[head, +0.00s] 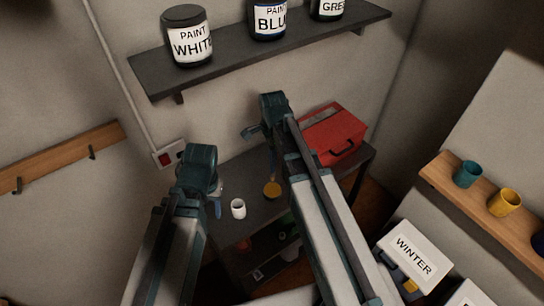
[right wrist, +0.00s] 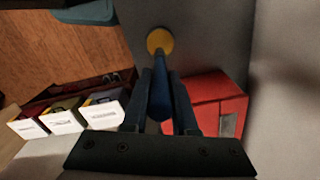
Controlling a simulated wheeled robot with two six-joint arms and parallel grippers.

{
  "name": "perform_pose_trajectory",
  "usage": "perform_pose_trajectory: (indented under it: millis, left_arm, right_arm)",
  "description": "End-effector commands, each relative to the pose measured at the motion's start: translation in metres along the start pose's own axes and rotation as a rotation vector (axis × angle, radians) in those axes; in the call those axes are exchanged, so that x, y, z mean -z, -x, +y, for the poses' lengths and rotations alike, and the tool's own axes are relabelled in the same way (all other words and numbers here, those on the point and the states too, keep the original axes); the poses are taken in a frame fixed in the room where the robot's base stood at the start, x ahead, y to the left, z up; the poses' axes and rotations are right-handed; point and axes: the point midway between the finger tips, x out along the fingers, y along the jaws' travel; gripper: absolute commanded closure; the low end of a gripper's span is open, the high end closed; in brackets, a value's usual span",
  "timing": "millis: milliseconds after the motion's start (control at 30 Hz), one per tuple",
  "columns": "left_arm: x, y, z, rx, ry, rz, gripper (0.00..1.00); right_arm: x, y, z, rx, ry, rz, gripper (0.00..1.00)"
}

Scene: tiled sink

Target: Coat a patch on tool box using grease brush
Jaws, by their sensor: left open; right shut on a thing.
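The red tool box (head: 335,135) sits on the dark table at the back right; it also shows in the right wrist view (right wrist: 208,102). My right gripper (head: 268,148) is left of the tool box, above the table, pointing down. It is shut on the blue handle of the grease brush (right wrist: 161,98). The brush's far end lines up with a small round yellow thing (head: 272,189), also in the right wrist view (right wrist: 159,40); whether they touch is unclear. My left gripper (head: 216,203) is open beside a white cup (head: 238,208). The bristles are hidden.
A dark shelf (head: 250,55) with paint cans hangs above the table (head: 232,171). A wall socket (head: 170,154) is at left. A wooden shelf (head: 480,205) with teal and yellow cups and white boxes (head: 413,252) stand at right.

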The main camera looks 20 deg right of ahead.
Motion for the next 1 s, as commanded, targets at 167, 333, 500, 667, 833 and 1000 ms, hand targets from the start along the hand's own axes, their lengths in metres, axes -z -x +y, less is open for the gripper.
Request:
perform_pose_trajectory:
  millis: [167,333,500,667,833,1000]
  left_arm:
    - [0.001,-0.010,0.001,0.000,0.001,0.000,0.50]
    - [0.002,-0.025,0.002,0.000,0.002,0.001,0.50]
    - [0.003,-0.043,0.004,0.000,0.004,0.002,0.50]
    - [0.004,-0.056,0.005,0.001,0.001,0.002,0.50]
    - [0.004,-0.060,0.005,0.001,0.000,0.002,0.50]
    - [0.004,-0.059,0.005,0.001,-0.001,0.002,0.50]
  right_arm:
    - [0.000,-0.010,0.000,0.000,0.001,0.000,1.00]
    - [0.000,-0.025,0.000,0.000,0.001,0.000,1.00]
    - [0.000,-0.043,0.000,0.000,0.001,0.000,1.00]
    - [0.000,-0.056,0.000,0.000,0.001,0.000,1.00]
    - [0.000,-0.060,0.000,0.000,0.001,0.000,1.00]
    - [0.000,-0.059,0.000,0.000,0.001,0.000,1.00]
